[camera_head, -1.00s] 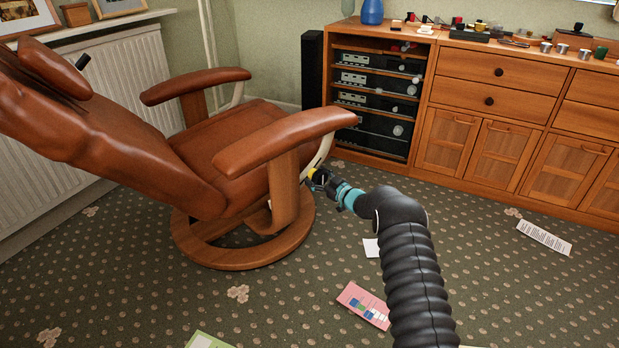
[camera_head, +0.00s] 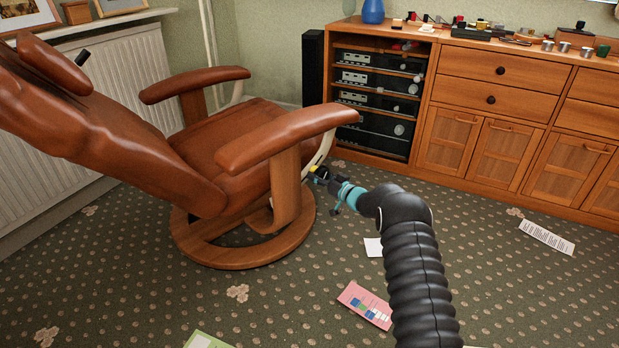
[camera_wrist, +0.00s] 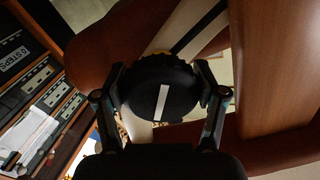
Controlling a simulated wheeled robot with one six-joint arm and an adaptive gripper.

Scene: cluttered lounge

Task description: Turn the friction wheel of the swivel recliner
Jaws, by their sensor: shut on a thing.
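The swivel recliner (camera_head: 245,152) is brown leather on a round wooden base at the left of the head view. Its friction wheel (camera_wrist: 160,100) is a dark round knob with a white bar mark and a yellowish rim behind it, in the middle of the wrist view. The white bar stands nearly upright in that view, tilted a little. My gripper (camera_wrist: 160,90) has one finger on each side of the wheel and is shut on it. In the head view my gripper (camera_head: 318,174) is at the recliner's near side, below the armrest; the wheel is mostly hidden there.
A wooden cabinet (camera_head: 470,135) with stereo shelves (camera_head: 375,100) stands along the back wall. A radiator (camera_head: 130,75) is behind the recliner. Papers lie on the carpet, including a pink leaflet (camera_head: 365,303) and a white sheet (camera_head: 547,236). Open carpet lies right of my arm.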

